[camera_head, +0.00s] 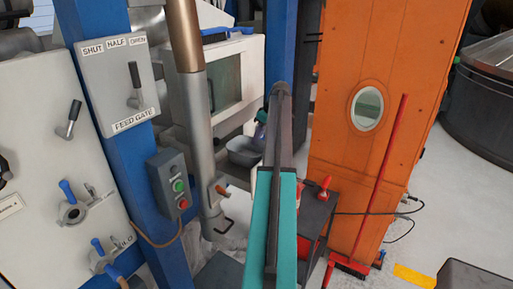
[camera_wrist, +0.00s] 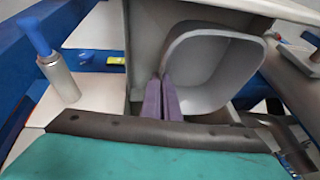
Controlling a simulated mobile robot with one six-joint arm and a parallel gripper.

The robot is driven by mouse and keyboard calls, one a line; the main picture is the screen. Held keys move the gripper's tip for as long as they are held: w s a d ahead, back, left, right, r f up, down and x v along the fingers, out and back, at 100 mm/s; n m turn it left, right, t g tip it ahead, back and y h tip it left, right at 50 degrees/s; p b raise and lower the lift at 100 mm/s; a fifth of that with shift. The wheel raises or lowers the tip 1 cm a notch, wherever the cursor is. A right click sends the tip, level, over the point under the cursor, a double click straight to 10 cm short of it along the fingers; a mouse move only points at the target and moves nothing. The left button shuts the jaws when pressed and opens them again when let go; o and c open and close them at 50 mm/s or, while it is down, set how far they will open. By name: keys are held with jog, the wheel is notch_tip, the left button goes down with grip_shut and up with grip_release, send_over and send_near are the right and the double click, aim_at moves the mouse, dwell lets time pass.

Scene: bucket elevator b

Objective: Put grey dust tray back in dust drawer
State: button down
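The grey dust tray (camera_wrist: 215,70) is an open, round-cornered tub, tilted towards the wrist camera. It also shows in the head view (camera_head: 243,153), low in front of the white machine and partly hidden by my arm. My gripper (camera_wrist: 163,82) has its two purple-grey fingers close together at the tray's left rim, and the rim appears pinched between them. In the head view the gripper (camera_head: 260,132) is mostly hidden behind my arm's end. Pale grey panels (camera_wrist: 143,40) lie beside and behind the tray; I cannot tell which part is the dust drawer.
A blue-handled grey cylinder (camera_wrist: 60,80) stands left in the wrist view, beside blue beams. In the head view, a silver pipe (camera_head: 195,130) stands left of the tray. An orange column (camera_head: 345,160) and a dark stand (camera_head: 316,222) are on the right.

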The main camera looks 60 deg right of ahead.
aim_at(257, 147)
jog(key=shift+f, duration=0.65)
jog(key=shift+f, duration=0.15)
jog(key=shift+f+p, duration=0.8)
jog(key=shift+f, duration=0.95)
jog(key=shift+f, duration=0.2)
jog(key=c, duration=2)
grip_release()
jog(key=shift+c, duration=0.2)
jog(key=shift+r, duration=0.15)
jog(key=shift+r, duration=0.15)
jog(key=b+v, duration=0.3)
jog(key=v, duration=0.9)
jog(key=shift+b, duration=0.35)
